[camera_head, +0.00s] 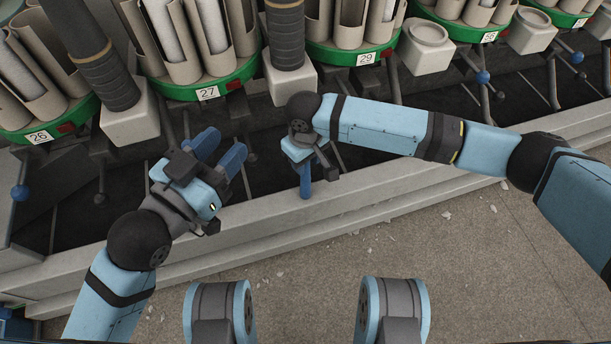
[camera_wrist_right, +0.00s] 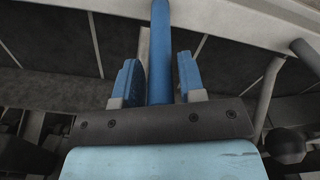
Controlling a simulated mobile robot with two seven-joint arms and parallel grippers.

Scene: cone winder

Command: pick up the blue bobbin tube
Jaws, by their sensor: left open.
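The blue bobbin tube (camera_wrist_right: 161,55) runs lengthwise between the two blue fingers of my right gripper (camera_wrist_right: 159,85) in the right wrist view, reaching past the fingertips. In the head view the tube (camera_head: 305,182) points down below my right gripper, in front of the grey rail. My left gripper (camera_head: 222,152) is open and empty, left of the right gripper, above the dark trough.
The winder stands along the back, with green round holders numbered 27 (camera_head: 207,93) and 29 (camera_head: 366,58) full of pale tubes. A grey rail (camera_head: 400,188) runs along the machine's front edge. Levers with blue knobs (camera_head: 483,77) stick out. The concrete floor (camera_head: 480,260) in front is clear apart from small scraps.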

